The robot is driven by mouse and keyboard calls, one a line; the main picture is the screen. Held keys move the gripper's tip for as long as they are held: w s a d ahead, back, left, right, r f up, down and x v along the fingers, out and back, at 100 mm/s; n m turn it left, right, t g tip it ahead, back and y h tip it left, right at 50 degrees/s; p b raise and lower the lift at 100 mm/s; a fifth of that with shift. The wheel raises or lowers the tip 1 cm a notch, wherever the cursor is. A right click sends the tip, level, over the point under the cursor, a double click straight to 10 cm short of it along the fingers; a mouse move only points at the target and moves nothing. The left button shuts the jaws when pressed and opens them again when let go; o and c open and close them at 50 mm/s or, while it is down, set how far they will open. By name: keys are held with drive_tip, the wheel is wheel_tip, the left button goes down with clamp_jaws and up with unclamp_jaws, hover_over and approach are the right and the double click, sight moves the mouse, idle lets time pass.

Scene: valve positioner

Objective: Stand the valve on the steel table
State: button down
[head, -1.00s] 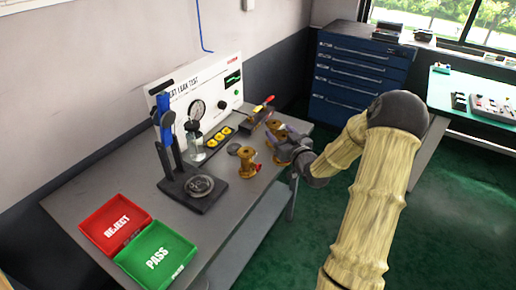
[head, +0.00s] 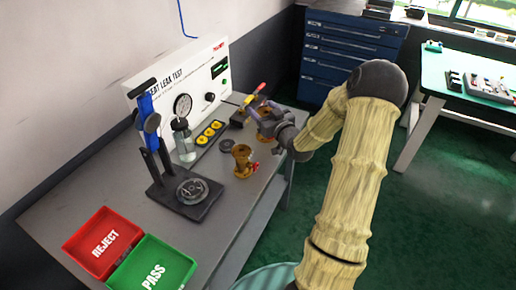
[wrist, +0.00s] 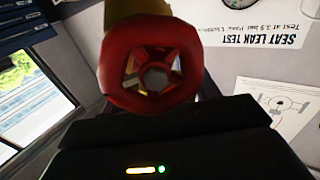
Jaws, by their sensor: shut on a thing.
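My gripper (head: 262,113) is at the far right end of the steel table (head: 232,222), shut on a brass valve (head: 267,131). The gripper partly hides this valve in the head view. In the wrist view its red handwheel (wrist: 118,88) faces the camera, with the yellowish body behind it. I cannot tell whether its base touches the table. A second brass valve (head: 242,158) stands upright on the table, nearer the camera, with a small red handwheel at its right side. My gripper is beyond it, not touching it.
The seat leak test panel (head: 190,85) stands at the back, with a blue-columned press fixture (head: 160,165) in front. Red reject (head: 100,240) and green pass (head: 150,268) trays lie at the near end. A dark disc (head: 226,145) lies beside the standing valve. The table's near right is bare.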

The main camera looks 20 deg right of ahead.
drive_tip(key=shift+w+f, duration=0.15)
drive_tip(key=shift+f, duration=2.65)
drive_tip(key=shift+f+p, duration=0.3)
drive_tip(key=shift+f, duration=1.8)
drive_tip(key=shift+f, duration=0.15)
drive_tip(key=shift+c, duration=2)
unclamp_jaws()
drive_tip(key=s+b, duration=0.2)
drive_tip(key=s, duration=1)
drive_tip(key=shift+s+d, duration=0.15)
drive_tip(key=shift+d, duration=0.3)
